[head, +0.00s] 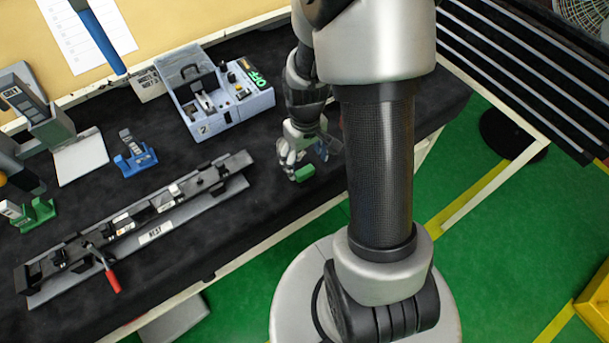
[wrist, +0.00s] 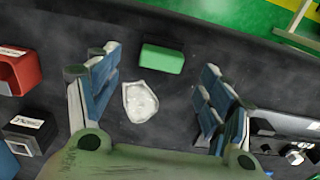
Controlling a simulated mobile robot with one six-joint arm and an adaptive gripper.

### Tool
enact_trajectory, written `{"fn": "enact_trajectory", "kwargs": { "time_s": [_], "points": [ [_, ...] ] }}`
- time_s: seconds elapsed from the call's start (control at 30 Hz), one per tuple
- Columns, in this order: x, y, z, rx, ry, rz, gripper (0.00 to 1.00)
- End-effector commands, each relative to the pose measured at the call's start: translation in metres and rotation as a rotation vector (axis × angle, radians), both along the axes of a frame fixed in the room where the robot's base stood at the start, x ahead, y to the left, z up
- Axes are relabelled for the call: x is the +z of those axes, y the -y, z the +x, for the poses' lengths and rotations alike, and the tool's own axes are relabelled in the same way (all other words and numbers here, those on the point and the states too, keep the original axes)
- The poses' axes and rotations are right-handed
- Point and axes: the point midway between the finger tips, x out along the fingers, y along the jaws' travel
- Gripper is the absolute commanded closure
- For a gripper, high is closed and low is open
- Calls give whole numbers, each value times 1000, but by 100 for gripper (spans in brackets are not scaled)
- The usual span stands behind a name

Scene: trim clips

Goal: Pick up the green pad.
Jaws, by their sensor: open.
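The green pad (wrist: 162,59) is a small block lying on the black table mat. In the wrist view it shows upper centre, between the lines of the two blue-padded fingers and near their tips. My gripper (head: 299,152) is open and empty, pointing down. In the head view the pad (head: 305,174) shows just below the fingers, partly beside them. I cannot tell how high the fingertips are above the mat.
A crumpled clear-white piece (wrist: 140,101) lies between the fingers. A red block (wrist: 18,70) and a black labelled block (wrist: 28,136) lie left. The long clip fixture (head: 150,225), blue clip stand (head: 134,156) and grey box (head: 217,95) stand on the table.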

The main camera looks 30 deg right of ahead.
Motion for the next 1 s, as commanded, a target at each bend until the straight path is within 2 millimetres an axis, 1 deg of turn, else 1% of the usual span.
{"fn": "enact_trajectory", "kwargs": {
  "time_s": [0.17, 0.43, 0.5, 0.7, 1.0],
  "points": [
    [-10, -1, -1, 0, -2, 1, 27],
    [-50, -2, -2, 0, -4, 1, 27],
    [-54, -2, -1, 0, -1, 1, 27],
    [-53, -2, -1, 0, 1, 0, 27],
    [-53, -2, -1, 0, 0, 0, 47]
  ]
}}
